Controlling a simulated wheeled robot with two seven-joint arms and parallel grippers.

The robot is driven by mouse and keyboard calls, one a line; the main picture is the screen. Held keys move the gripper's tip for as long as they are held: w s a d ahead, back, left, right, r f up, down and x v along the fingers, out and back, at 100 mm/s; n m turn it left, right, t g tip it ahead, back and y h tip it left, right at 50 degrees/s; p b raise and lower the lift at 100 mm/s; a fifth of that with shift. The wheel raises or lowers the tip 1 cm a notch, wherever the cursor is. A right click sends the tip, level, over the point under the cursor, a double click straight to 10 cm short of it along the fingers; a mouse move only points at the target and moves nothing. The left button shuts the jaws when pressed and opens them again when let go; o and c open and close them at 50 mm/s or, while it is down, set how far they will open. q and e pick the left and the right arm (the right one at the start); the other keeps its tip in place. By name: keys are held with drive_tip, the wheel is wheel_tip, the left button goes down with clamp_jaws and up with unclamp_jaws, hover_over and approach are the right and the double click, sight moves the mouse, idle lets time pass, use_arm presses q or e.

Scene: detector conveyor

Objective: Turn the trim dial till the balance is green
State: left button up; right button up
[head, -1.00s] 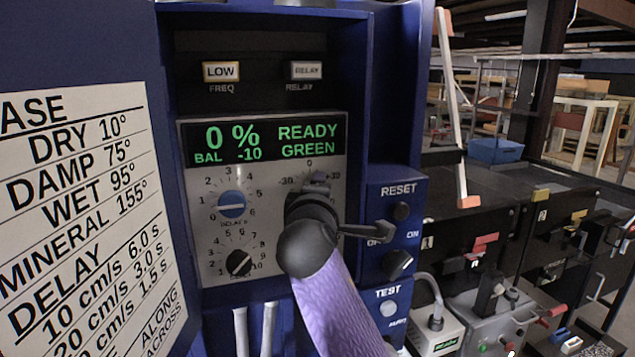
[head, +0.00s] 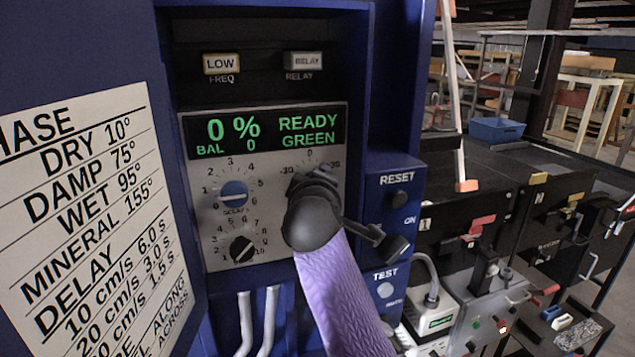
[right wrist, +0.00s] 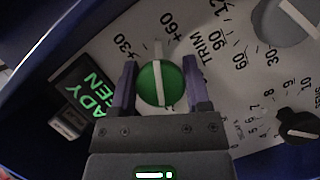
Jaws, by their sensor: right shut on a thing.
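The trim dial (right wrist: 151,84) is a green knob with a white pointer line, seen in the right wrist view on the light panel marked TRIM. My right gripper (right wrist: 160,88) has its two fingers on either side of the dial and is shut on it. In the head view my right gripper (head: 314,190) and purple arm cover the dial. The display (head: 263,131) reads 0 %, BAL 0, READY GREEN in green letters. My left gripper is not in view.
A blue delay dial (head: 234,193) and a black sens dial (head: 241,248) sit left of my gripper. RESET (head: 399,199) and TEST (head: 385,290) buttons are on the blue housing to the right. A white chart (head: 85,220) is at the left.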

drive_tip(key=shift+f, duration=0.1)
drive_tip(key=o, duration=1.3)
drive_tip(key=shift+c, duration=0.2)
drive_tip(key=shift+s, duration=0.1)
drive_tip(key=s+r+b, duration=0.1)
drive_tip(key=s+b, duration=0.2)
drive_tip(key=s, duration=0.6)
drive_tip(key=shift+s+a+r+b, duration=0.2)
drive_tip(key=shift+s+r+b, duration=0.1)
drive_tip(key=shift+r+b, duration=0.1)
